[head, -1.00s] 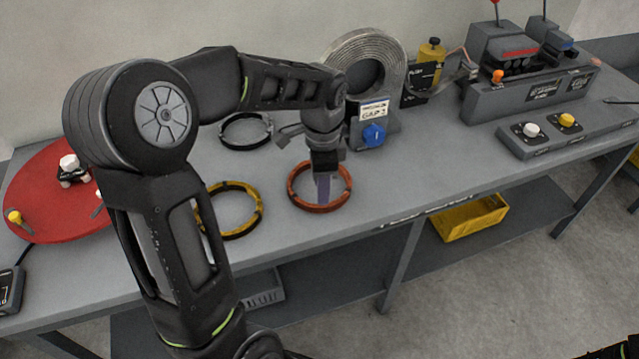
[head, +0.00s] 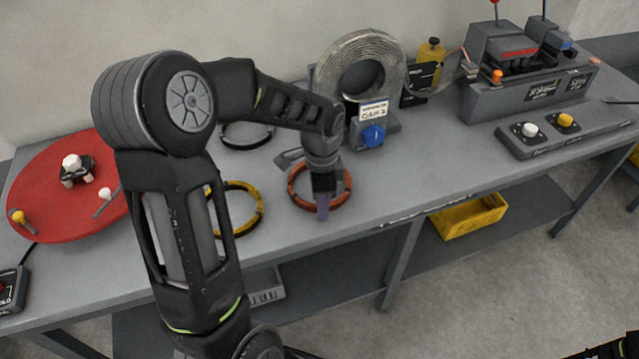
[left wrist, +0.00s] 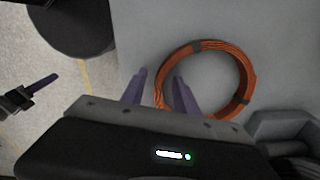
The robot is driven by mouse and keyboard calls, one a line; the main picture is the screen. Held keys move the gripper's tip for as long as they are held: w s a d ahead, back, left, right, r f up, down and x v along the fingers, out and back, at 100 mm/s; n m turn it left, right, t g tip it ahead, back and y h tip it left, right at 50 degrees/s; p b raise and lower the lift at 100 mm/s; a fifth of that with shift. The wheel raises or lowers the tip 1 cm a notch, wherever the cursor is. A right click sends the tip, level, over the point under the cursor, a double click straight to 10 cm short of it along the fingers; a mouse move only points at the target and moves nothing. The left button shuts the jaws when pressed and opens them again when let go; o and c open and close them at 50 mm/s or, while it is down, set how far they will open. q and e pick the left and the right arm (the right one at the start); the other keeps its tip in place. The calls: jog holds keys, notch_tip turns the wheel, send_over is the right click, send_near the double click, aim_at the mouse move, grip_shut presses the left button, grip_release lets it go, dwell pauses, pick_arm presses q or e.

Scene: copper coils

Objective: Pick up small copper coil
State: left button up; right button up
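The small copper coil (head: 346,189) is an orange-brown ring with dark bands, lying flat on the grey table. It also shows in the left wrist view (left wrist: 243,88). My left gripper (head: 322,207) points down over the coil's front rim and hides part of it. In the left wrist view its two purple fingers (left wrist: 160,92) stand apart, with the near side of the ring showing between them. Contact with the coil cannot be told. A part of my right gripper (left wrist: 38,90) with a purple finger shows at the left of the left wrist view; its opening is unclear.
A yellow coil (head: 243,227) and a black coil (head: 247,145) lie left of the copper one, partly behind my arm. A large silver coil (head: 338,52) stands behind. A red disc (head: 40,185) is at far left. The table's front edge is close.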

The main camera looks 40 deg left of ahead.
pick_arm(q)
jog(key=shift+c, duration=0.4)
grip_shut()
dwell(1.0)
